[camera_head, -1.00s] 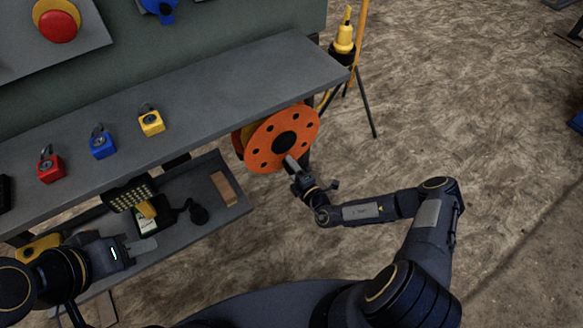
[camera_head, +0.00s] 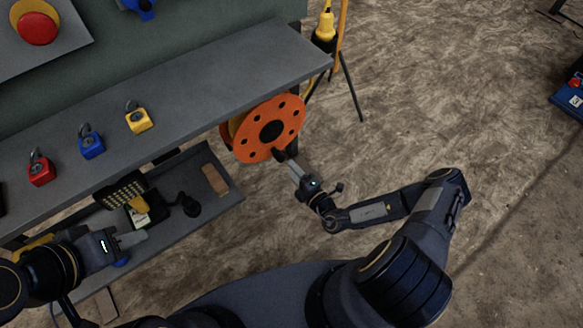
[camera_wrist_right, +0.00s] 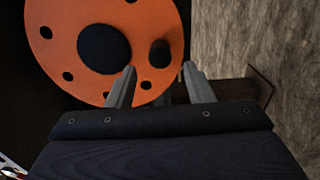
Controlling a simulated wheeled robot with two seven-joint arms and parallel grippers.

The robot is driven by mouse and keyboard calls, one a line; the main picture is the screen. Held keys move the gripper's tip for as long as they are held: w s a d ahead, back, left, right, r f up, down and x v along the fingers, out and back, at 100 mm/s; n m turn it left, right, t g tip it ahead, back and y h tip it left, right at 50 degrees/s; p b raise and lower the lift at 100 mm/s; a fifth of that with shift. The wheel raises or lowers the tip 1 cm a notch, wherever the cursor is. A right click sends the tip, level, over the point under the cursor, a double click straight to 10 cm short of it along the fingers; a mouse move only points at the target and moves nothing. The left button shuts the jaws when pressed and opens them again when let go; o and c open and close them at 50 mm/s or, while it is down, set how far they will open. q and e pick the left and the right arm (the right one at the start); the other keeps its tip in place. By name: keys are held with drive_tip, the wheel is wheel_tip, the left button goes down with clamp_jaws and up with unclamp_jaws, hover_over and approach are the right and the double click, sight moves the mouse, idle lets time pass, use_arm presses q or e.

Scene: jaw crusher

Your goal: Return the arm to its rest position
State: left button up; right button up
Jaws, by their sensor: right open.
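My right gripper (camera_head: 294,166) is in front of an orange reel (camera_head: 289,112) that hangs under the bench edge. In the right wrist view its two grey fingers (camera_wrist_right: 158,76) are apart, with the reel's dark knob (camera_wrist_right: 159,53) just beyond them and nothing held. The reel's orange disc (camera_wrist_right: 60,50) with a black hub fills the upper left of that view. My left gripper (camera_head: 130,239) is at the lower left, over the front of the lower shelf; its fingers are too small and overlapped to judge.
Red (camera_head: 41,170), blue (camera_head: 91,145) and yellow (camera_head: 138,121) padlocks stand on the grey bench (camera_head: 200,85). The lower shelf (camera_head: 225,192) holds a brown block (camera_head: 215,179) and dark items. A tripod with a yellow top (camera_head: 325,28) stands behind.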

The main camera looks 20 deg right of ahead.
idle(0.3)
drive_tip(key=s+a+r+n+g+y, duration=0.1)
drive_tip(key=s+r+n+g+y, duration=0.25)
drive_tip(key=r+n, duration=0.55)
drive_tip(key=s+a+r+n+g+y, duration=0.1)
drive_tip(key=s+r+n+g+y, duration=0.15)
drive_tip(key=r+n+g, duration=0.55)
drive_tip(key=s+a+r+n+g+y, duration=0.25)
drive_tip(key=r+n, duration=0.55)
drive_tip(key=n, duration=0.4)
drive_tip(key=s+d+r+n+t+h, duration=0.1)
drive_tip(key=s+d+r+n+h, duration=0.4)
drive_tip(key=s+n, duration=0.45)
drive_tip(key=s+d+r+n+t+h, duration=0.2)
drive_tip(key=s+d+r+n+h, duration=0.3)
drive_tip(key=s+n, duration=0.4)
wheel_tip(320, 180, up, 27)
drive_tip(key=w+a+p, duration=0.1)
drive_tip(key=p, duration=2.5)
drive_tip(key=shift+w+n+h, duration=0.3)
drive_tip(key=shift+n+h, duration=0.15)
drive_tip(key=shift+f, duration=0.1)
